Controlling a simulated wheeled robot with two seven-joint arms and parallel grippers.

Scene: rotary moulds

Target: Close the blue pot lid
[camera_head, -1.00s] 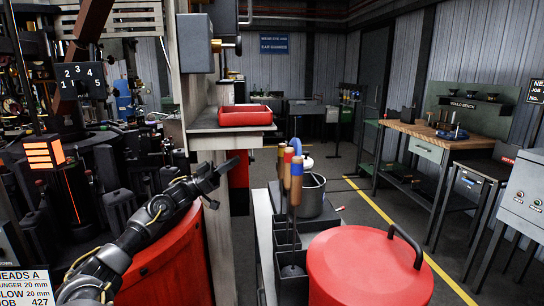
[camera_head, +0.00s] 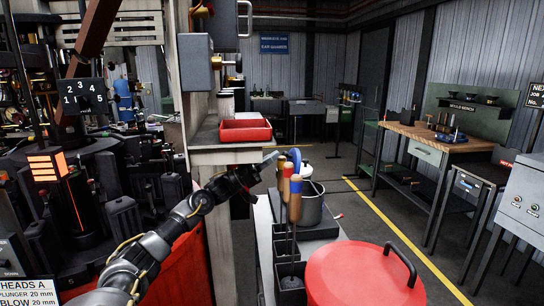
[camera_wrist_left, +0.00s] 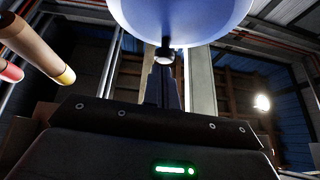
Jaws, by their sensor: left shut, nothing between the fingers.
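The pot (camera_head: 313,207) is a grey metal vessel on the narrow bench, with its top open. A thin blue curved edge (camera_head: 294,128) stands up behind the tool handles; it appears to be the raised lid, mostly hidden. In the left wrist view a pale blue round disc (camera_wrist_left: 205,12), likely the lid, hangs overhead with a dark knob (camera_wrist_left: 165,55) on it. My right gripper is not in view.
Wooden-handled tools (camera_head: 287,185) stand upright in a dark rack (camera_head: 288,272) just before the pot. A red drum lid (camera_head: 360,280) fills the front right. A red tray (camera_head: 245,130) sits on a ledge behind my gripper.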

